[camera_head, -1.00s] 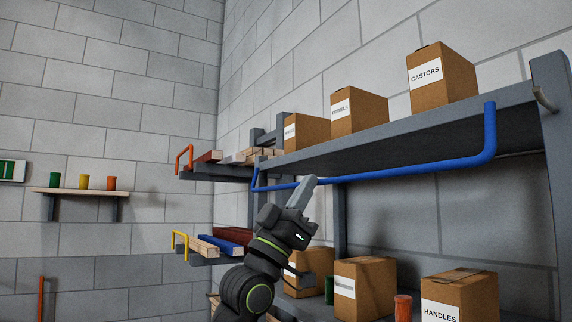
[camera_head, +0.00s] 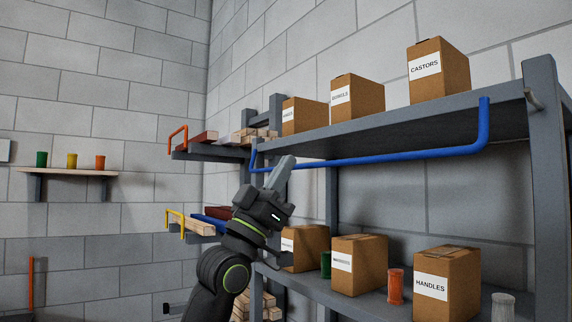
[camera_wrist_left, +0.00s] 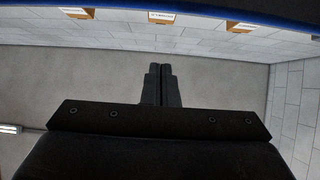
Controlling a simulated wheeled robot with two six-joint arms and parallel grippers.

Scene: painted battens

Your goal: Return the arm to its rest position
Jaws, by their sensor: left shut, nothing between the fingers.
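My left gripper (camera_head: 284,170) is raised in front of the shelving, with its fingers pointing up. My left arm hides part of the lower batten rack. My right gripper is not in view.
Cardboard boxes stand on the upper shelf (camera_head: 420,110) and the lower shelf (camera_head: 345,297). Battens (camera_head: 190,226) lie on side arms at the left. A small wall shelf (camera_head: 66,172) holds coloured cups.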

